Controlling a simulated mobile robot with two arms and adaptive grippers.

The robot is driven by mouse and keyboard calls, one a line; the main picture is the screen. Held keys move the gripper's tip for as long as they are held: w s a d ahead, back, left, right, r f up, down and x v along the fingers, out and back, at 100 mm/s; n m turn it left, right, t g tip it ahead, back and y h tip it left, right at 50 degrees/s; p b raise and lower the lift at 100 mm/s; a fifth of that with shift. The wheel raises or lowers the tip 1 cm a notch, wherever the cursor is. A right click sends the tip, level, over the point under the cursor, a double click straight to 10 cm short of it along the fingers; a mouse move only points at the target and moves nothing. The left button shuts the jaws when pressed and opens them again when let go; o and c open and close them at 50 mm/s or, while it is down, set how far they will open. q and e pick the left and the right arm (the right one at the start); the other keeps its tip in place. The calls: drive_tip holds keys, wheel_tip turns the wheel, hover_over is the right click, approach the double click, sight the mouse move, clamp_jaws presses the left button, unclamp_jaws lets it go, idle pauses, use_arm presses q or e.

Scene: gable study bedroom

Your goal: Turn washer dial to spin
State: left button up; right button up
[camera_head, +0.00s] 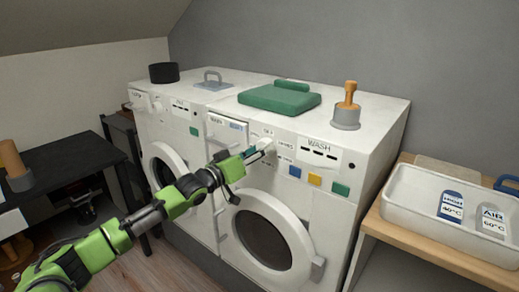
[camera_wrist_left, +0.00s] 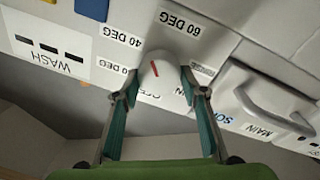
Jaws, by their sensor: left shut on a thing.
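The washer (camera_head: 330,130) is the white machine with a WASH label and a round door (camera_head: 268,240) at the front. Its round white dial (camera_wrist_left: 161,80) has a red pointer line and shows in the wrist view, ringed by labels such as 40 DEG (camera_wrist_left: 122,37) and 60 DEG (camera_wrist_left: 180,22). Labels beside the fingers are partly hidden, and I cannot read a spin label. My left gripper (camera_head: 258,150) is shut on the dial, one finger on each side. In the head view the gripper partly covers the dial. My right gripper is not in view.
A drawer handle (camera_wrist_left: 275,105) sits close beside the dial. A dark desk (camera_head: 70,160) is at the left.

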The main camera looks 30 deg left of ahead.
use_arm(q)
drive_tip(key=shift+d+f+m+g+y+p, duration=0.2)
drive_tip(key=shift+m+p, duration=1.2)
drive_tip(key=shift+m, duration=3.65)
drive_tip(key=shift+r+m+g+y+p, duration=0.35)
drive_tip(key=shift+m+p, duration=1.05)
drive_tip(key=shift+m, duration=3.7)
drive_tip(key=shift+d+f+m+g+y+p, duration=0.25)
drive_tip(key=shift+m+p, duration=1.15)
drive_tip(key=shift+m, duration=3.65)
drive_tip(key=shift+a, duration=0.15)
drive_tip(key=o, duration=1.1)
